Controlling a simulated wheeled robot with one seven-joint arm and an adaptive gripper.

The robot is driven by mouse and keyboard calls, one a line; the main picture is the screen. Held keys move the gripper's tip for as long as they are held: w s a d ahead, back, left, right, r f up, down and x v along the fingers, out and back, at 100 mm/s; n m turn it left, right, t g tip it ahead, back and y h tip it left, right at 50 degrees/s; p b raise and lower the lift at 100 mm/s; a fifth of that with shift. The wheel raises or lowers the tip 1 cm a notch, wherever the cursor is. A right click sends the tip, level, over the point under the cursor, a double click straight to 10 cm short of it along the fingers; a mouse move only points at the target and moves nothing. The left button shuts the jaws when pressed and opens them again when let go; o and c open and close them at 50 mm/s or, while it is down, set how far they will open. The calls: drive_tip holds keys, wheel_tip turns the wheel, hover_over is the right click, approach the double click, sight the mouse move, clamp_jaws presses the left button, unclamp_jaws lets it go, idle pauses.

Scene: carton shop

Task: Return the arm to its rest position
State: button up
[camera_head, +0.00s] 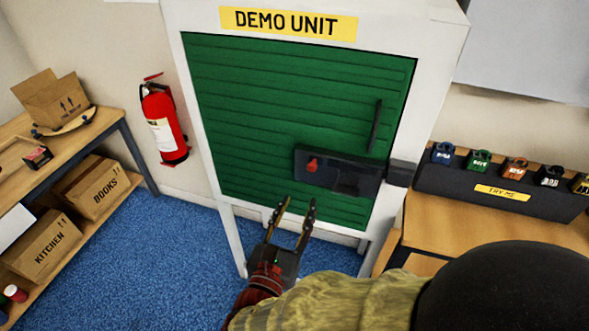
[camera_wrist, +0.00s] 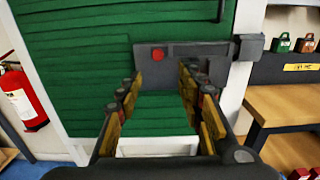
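My gripper (camera_head: 295,204) is open and empty in front of the lower part of the demo unit. Its two fingers stand apart in the wrist view (camera_wrist: 160,88), with nothing between them but the green door behind. The green slatted door (camera_head: 270,110) is shut in its white frame and has a dark vertical handle (camera_head: 375,126) at the right. A dark lock plate (camera_head: 340,172) with a red knob (camera_head: 312,165) is on the door, above and beyond my fingertips. The plate also shows in the wrist view (camera_wrist: 205,62). My arm reaches in from the lower right.
A red fire extinguisher (camera_head: 163,122) hangs on the wall left of the unit. A wooden shelf (camera_head: 75,140) with cartons stands at the far left. A table (camera_head: 480,238) with a black rack (camera_head: 440,183) of padlocks stands at the right. Blue carpet (camera_head: 150,255) is clear between.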

drive_tip(key=s+d+f+m+g, duration=1.1)
drive_tip(key=s+m+g, duration=0.3)
drive_tip(key=m, duration=0.4)
wheel_tip(320, 180, up, 7)
drive_tip(key=a+m+y, duration=0.2)
drive_tip(key=m+y, duration=0.5)
drive_tip(key=m, duration=0.3)
drive_tip(key=d+r+m+t, duration=0.2)
drive_tip(key=d+r+m, duration=0.2)
drive_tip(key=d+r, duration=0.2)
drive_tip(key=shift+w+d+r+t+h, duration=0.15)
drive_tip(key=shift+d+r+t+h, duration=0.2)
drive_tip(key=shift+d, duration=0.65)
drive_tip(key=shift+f, duration=0.15)
